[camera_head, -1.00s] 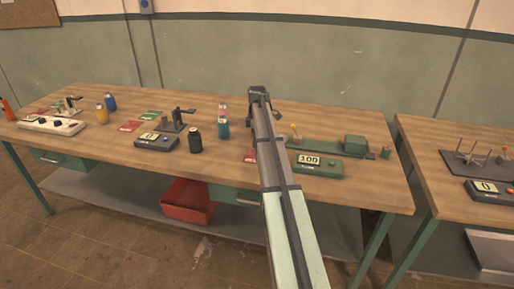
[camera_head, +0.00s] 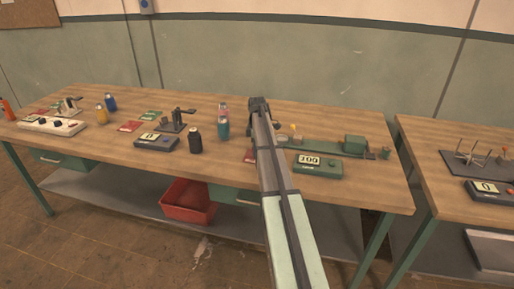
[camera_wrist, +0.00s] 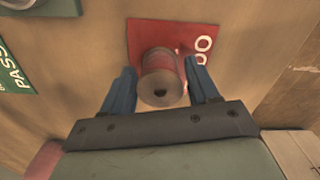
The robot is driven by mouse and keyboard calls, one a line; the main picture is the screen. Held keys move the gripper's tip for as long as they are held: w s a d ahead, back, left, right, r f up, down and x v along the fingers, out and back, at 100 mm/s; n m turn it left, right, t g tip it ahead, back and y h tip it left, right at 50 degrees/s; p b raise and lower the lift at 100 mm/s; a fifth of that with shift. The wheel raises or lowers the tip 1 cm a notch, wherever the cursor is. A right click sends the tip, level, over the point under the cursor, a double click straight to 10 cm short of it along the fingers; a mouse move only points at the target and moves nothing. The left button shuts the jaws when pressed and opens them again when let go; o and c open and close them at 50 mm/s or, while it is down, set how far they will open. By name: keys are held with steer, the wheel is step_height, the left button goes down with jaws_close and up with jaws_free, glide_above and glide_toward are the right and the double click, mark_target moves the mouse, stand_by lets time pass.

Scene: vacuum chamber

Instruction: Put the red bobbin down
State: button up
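The red bobbin (camera_wrist: 158,78) is between my gripper's two blue fingers in the wrist view, its round end with a dark hole facing the camera. My gripper (camera_wrist: 161,75) appears closed on its sides. Beneath it is a red card (camera_wrist: 142,32) with white letters, partly covered; whether the bobbin touches the card is unclear. In the head view my wrist (camera_head: 259,104) is above the bench, and the fingers and bobbin are hidden behind my arm. A bit of red card (camera_head: 249,156) shows beside my arm.
A green PASS card (camera_wrist: 14,72) lies to the left in the wrist view. On the wooden bench (camera_head: 330,190), a green device with display (camera_head: 318,166) stands right of my arm. A pink and blue bottle (camera_head: 223,124) and a dark bottle (camera_head: 195,139) stand left.

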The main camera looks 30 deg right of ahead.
steer(key=shift+o, duration=0.8)
step_height(320, 180, up, 12)
steer(key=shift+r, duration=0.15)
steer(key=shift+a, duration=0.1)
stand_by(0.3)
